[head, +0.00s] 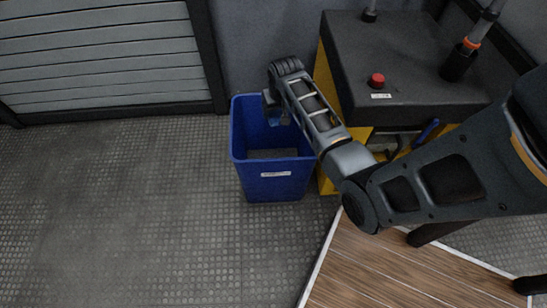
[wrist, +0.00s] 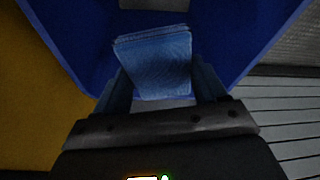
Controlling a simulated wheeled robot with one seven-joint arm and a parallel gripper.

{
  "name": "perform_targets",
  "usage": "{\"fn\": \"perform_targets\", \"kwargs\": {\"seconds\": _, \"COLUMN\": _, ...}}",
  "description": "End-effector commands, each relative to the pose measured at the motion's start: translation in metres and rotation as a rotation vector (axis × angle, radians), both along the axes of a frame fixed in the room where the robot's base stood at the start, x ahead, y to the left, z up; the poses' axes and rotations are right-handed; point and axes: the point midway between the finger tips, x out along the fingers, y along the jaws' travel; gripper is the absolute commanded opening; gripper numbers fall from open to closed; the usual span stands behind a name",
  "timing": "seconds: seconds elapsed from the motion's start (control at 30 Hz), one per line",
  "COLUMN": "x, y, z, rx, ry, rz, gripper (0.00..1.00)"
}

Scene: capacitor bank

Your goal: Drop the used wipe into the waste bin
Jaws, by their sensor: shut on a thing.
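The blue waste bin (head: 275,183) stands on the floor near the wall, with a white label on its front. My gripper (head: 275,112) is over the bin's opening, with my arm reaching in from the right. In the wrist view, my gripper (wrist: 162,92) is shut on the used wipe (wrist: 155,62), a folded light-blue cloth. The blue walls of the bin (wrist: 65,45) surround the wipe in that view. In the head view the wipe is mostly hidden by my arm and is hard to make out against the blue bin.
A yellow cabinet with a dark top (head: 400,65) stands right of the bin and carries a red button (head: 376,80). A slatted grey panel (head: 100,60) is at the back left. The floor (head: 120,210) left of the bin is clear. A wooden surface (head: 390,270) lies at the lower right.

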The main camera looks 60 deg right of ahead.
Motion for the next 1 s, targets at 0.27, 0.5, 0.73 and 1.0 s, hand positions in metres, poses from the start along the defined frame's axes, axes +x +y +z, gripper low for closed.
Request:
{"fn": "perform_targets", "kwargs": {"seconds": 0.27, "x": 0.000, "y": 0.000, "z": -0.025, "rx": 0.000, "ry": 0.000, "rz": 0.001, "gripper": 0.47}}
{"fn": "perform_targets", "kwargs": {"seconds": 0.5, "x": 0.000, "y": 0.001, "z": -0.023, "rx": 0.000, "ry": 0.000, "rz": 0.001, "gripper": 0.47}}
{"fn": "perform_targets", "kwargs": {"seconds": 0.73, "x": 0.000, "y": 0.001, "z": -0.024, "rx": 0.000, "ry": 0.000, "rz": 0.001, "gripper": 0.90}}
{"fn": "perform_targets", "kwargs": {"seconds": 1.0, "x": 0.000, "y": 0.001, "z": -0.024, "rx": 0.000, "ry": 0.000, "rz": 0.001, "gripper": 1.00}}
